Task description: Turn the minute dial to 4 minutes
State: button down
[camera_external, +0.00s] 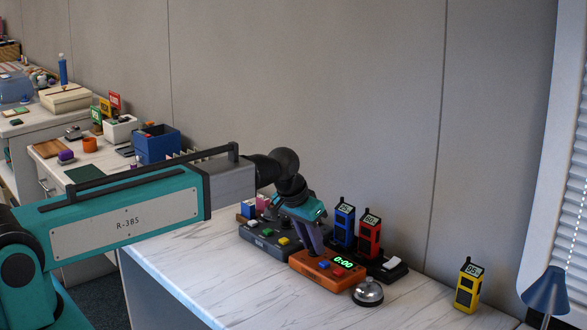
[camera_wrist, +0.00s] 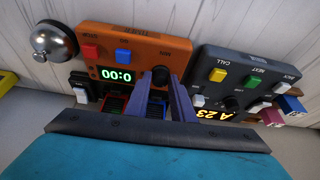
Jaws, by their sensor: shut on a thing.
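The orange timer (camera_external: 318,278) sits on the white marbled counter, and its green display reads 0:00. It also shows upside down in the wrist view (camera_wrist: 120,42), with a red button (camera_wrist: 90,52), a blue button (camera_wrist: 123,56) and the black minute dial (camera_wrist: 160,76). My gripper (camera_external: 312,246) points down at the timer's left part. In the wrist view my gripper (camera_wrist: 162,84) is shut on the dial, one purple finger on each side. In the external view the fingers hide the dial.
A dark call panel (camera_external: 268,240) with coloured buttons stands close left of the timer. A silver bell (camera_external: 367,291) stands close right. Blue (camera_external: 343,228) and red (camera_external: 369,235) handsets stand behind. A yellow handset (camera_external: 468,284) is farther right. The front counter is clear.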

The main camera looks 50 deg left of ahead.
jog(key=shift+a+m+h, duration=0.1)
jog(key=shift+m+h, duration=0.4)
jog(key=shift+m, duration=1)
jog(key=c, duration=1.5)
grip_release()
jog(key=shift+c, duration=0.2)
jog(key=shift+r, duration=0.1)
jog(key=b+v, duration=0.2)
jog(key=v, duration=1.1)
jog(key=shift+r, duration=0.35)
